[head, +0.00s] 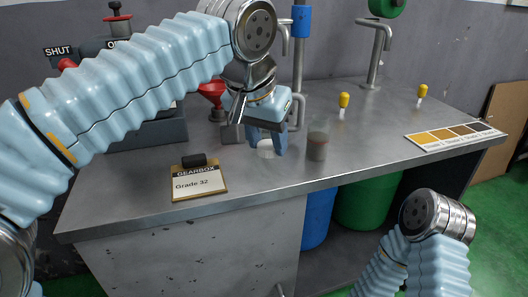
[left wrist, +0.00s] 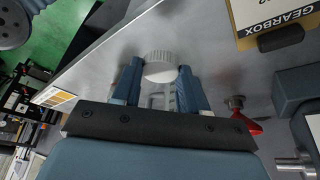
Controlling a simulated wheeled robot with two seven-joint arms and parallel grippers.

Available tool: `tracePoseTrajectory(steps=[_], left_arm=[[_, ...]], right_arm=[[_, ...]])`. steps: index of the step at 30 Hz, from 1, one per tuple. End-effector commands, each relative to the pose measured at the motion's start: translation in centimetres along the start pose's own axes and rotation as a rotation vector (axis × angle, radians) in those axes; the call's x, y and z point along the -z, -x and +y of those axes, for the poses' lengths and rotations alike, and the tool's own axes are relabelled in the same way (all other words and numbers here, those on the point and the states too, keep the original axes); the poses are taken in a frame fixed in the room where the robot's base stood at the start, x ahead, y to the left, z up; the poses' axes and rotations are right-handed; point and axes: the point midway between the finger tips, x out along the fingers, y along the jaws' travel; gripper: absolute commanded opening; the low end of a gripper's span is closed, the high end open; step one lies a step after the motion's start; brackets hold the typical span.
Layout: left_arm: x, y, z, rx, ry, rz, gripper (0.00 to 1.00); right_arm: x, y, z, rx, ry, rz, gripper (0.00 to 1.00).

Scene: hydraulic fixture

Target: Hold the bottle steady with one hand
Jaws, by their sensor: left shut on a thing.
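My left gripper (head: 267,145) points down over the middle of the bench, its blue fingers on either side of a small bottle with a white ribbed cap (head: 265,153). In the left wrist view the bottle's cap (left wrist: 160,66) shows between the two fingertips, and a pale, clear body is partly seen behind it. The fingers are shut on the bottle, and they hide much of it. I cannot tell whether it touches the bench top. My right arm shows at the lower right, but its gripper is out of view.
A clear beaker with brownish contents (head: 318,142) stands just right of the left gripper. A gearbox card (head: 199,184) lies left, near the front edge. A red funnel (head: 212,90), yellow-topped pins (head: 343,100) and a colour chart (head: 455,137) are also on the metal bench (head: 370,150).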

Motion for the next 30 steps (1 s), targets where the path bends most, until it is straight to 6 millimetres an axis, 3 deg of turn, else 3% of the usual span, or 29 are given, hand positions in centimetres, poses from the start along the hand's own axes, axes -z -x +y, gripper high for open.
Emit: tracePoseTrajectory(steps=[4,12,18,30], left_arm=[[-0.9,4.2,2.0,-0.003,-0.003,0.005,0.15],[-4.4,8.3,5.6,-0.001,-0.003,0.002,0.15],[-5.5,9.7,6.8,0.000,0.001,0.000,0.15],[-5.8,9.9,7.0,0.000,0.001,0.000,0.15]], right_arm=[[0.0,0.0,0.0,0.000,0.000,0.000,0.00],[0.0,0.0,0.0,0.000,0.000,0.000,0.00],[0.0,0.1,0.0,0.000,0.000,0.000,0.00],[0.0,0.1,0.0,0.000,0.000,0.000,0.00]])
